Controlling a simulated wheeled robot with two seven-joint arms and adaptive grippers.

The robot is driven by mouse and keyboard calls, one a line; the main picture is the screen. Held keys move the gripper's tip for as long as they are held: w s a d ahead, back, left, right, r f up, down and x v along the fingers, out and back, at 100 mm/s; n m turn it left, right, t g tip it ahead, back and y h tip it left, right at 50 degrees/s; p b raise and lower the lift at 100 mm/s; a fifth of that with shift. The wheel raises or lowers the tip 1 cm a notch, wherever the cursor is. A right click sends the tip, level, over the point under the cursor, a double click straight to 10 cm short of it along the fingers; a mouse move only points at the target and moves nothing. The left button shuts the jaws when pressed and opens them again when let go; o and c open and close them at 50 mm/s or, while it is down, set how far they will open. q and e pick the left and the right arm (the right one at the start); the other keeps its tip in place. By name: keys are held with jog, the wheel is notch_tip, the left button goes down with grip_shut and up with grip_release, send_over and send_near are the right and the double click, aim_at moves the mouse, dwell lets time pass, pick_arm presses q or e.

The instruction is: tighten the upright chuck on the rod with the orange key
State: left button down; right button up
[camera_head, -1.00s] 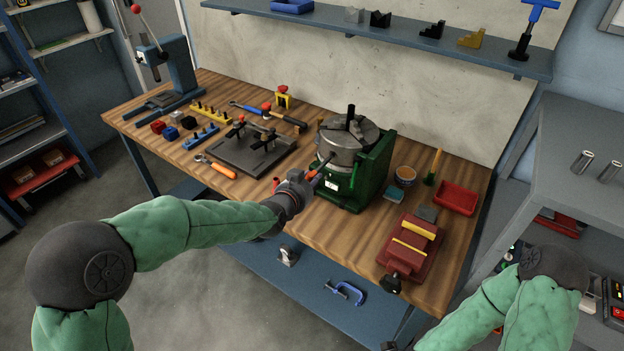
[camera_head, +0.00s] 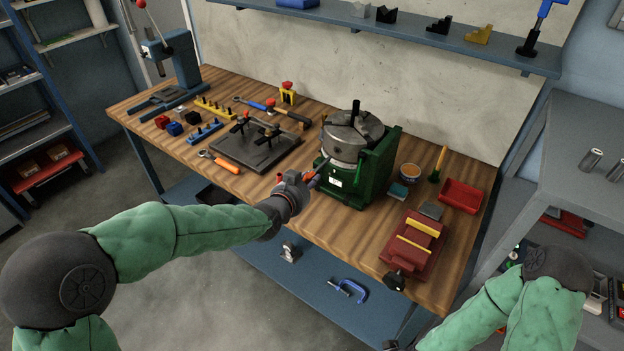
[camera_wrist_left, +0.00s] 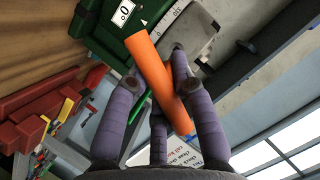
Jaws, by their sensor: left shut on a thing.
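The grey upright chuck (camera_head: 342,150) sits in a green stand (camera_head: 376,172) on the wooden bench. The dark rod (camera_head: 355,112) stands upright in its top. My left gripper (camera_head: 304,181) is just left of and in front of the chuck. It is shut on the orange key (camera_wrist_left: 158,80), whose handle lies slanted between the fingers in the left wrist view. The key's shaft points toward the chuck's side; whether its tip is seated there I cannot tell. My right gripper (camera_head: 390,345) is mostly cut off at the bottom edge.
A red vise (camera_head: 416,250), a red tray (camera_head: 460,196) and a small tub (camera_head: 408,173) stand right of the stand. A dark fixture plate (camera_head: 255,148) and an orange-handled wrench (camera_head: 225,165) lie left.

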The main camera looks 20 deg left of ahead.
pick_arm(q)
jog(key=s, duration=0.1)
jog(key=s+a+b, duration=0.1)
jog(key=s, duration=0.1)
jog(key=shift+s+a, duration=0.15)
jog(key=shift+s, duration=0.1)
dwell(0.6)
